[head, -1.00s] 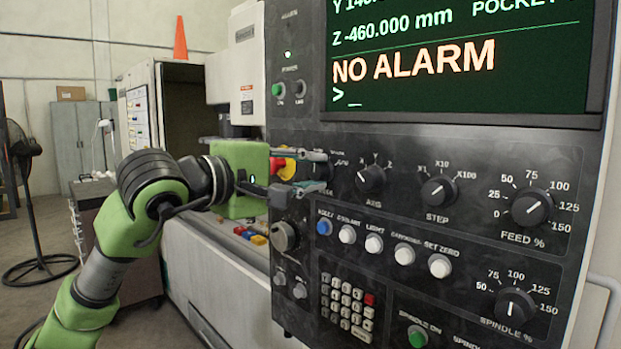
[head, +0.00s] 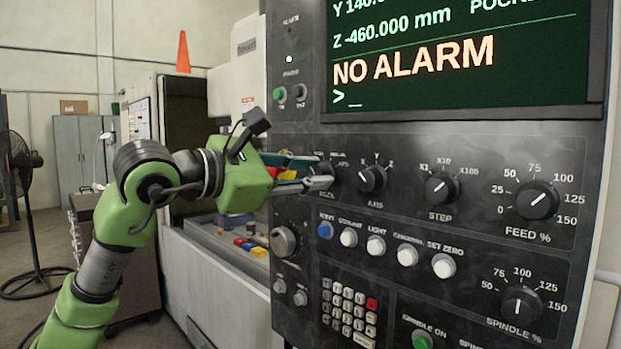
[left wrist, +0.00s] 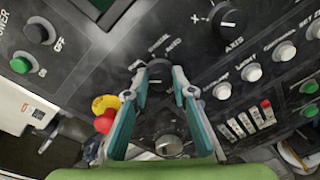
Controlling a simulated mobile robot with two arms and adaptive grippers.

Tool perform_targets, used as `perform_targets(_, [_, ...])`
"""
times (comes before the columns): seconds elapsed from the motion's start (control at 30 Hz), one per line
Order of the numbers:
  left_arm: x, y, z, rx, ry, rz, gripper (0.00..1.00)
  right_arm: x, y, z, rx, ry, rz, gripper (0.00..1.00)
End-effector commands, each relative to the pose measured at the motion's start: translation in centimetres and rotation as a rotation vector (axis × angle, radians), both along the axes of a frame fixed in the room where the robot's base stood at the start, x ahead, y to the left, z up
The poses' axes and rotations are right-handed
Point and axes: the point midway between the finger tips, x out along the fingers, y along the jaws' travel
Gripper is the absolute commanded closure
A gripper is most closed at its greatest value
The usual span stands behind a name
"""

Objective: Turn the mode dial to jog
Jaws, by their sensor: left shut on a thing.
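The mode dial (left wrist: 159,74) is a dark round knob on the black control panel. In the left wrist view it sits between the tips of my two teal fingers, which touch its sides. Its pointer is hidden, and only a few labels around it show, not clearly readable. In the head view my left gripper (head: 326,172) reaches it from the left, tilted, and its fingers cover most of the dial. My left gripper is shut on the dial. My right gripper is in neither view.
A red and yellow emergency stop (left wrist: 104,112) is just left of the fingers. The axis dial (head: 371,179) is close on the right, with the step dial (head: 442,187) beyond. A row of push buttons (head: 376,246) lies below. The screen (head: 450,55) reads NO ALARM.

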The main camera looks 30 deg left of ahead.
Motion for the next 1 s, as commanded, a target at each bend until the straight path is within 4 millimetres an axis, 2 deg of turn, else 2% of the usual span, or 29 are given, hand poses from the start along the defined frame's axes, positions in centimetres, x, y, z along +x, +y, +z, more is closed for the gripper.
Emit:
perform_targets(0.4, [0.03, 0.03, -0.14, -0.219, 0.079, 0.0, 0.98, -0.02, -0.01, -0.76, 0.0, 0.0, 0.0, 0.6])
perform_targets(1.0, [0.05, 0.02, -0.14, -0.265, 0.096, 0.0, 0.98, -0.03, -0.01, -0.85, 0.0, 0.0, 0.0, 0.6])
